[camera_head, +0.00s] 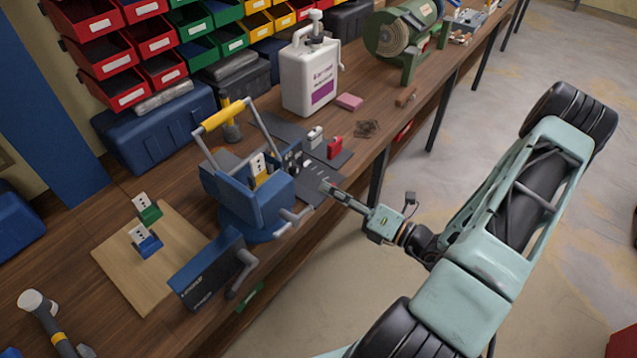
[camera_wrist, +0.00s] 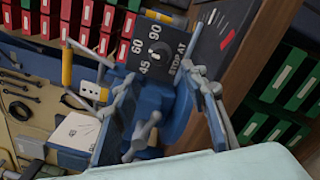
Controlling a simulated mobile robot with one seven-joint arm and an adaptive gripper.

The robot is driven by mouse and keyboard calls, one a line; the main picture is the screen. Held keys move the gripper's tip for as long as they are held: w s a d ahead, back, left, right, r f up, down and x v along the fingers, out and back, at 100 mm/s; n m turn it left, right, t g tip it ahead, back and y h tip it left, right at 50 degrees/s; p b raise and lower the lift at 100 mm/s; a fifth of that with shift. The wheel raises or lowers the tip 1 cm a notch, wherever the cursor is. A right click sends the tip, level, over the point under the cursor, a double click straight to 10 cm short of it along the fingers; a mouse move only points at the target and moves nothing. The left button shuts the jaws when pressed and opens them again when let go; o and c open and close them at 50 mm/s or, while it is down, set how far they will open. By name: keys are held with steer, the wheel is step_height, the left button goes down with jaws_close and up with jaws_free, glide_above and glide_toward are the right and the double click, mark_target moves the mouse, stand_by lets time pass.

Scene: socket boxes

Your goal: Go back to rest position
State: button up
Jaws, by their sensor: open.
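My gripper (camera_head: 326,187) reaches in from the right over the front edge of the bench, beside the blue bending machine (camera_head: 240,205). In the wrist view its two fingers (camera_wrist: 162,78) are spread apart with nothing held between them. Behind them is the machine's dark plate (camera_wrist: 158,52) marked 45, 60, 90 and STOP AT. A white socket piece (camera_head: 258,164) stands in or behind the machine; its seating is unclear. A green socket box (camera_head: 151,214) and a blue socket box (camera_head: 150,246), each with a white socket plate, stand on a light wooden board (camera_head: 115,255).
A dark mat (camera_head: 335,160) behind the machine carries a small red item (camera_head: 334,147). A white jug (camera_head: 310,78), pink block (camera_head: 349,102) and bench grinder (camera_head: 405,35) stand farther along the bench. Colored bins (camera_head: 125,62) line the back. The floor (camera_head: 440,180) right of the bench is clear.

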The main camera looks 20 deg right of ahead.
steer(key=shift+s+d, duration=0.4)
steer(key=shift+s, duration=0.15)
steer(key=shift+w+a, duration=0.1)
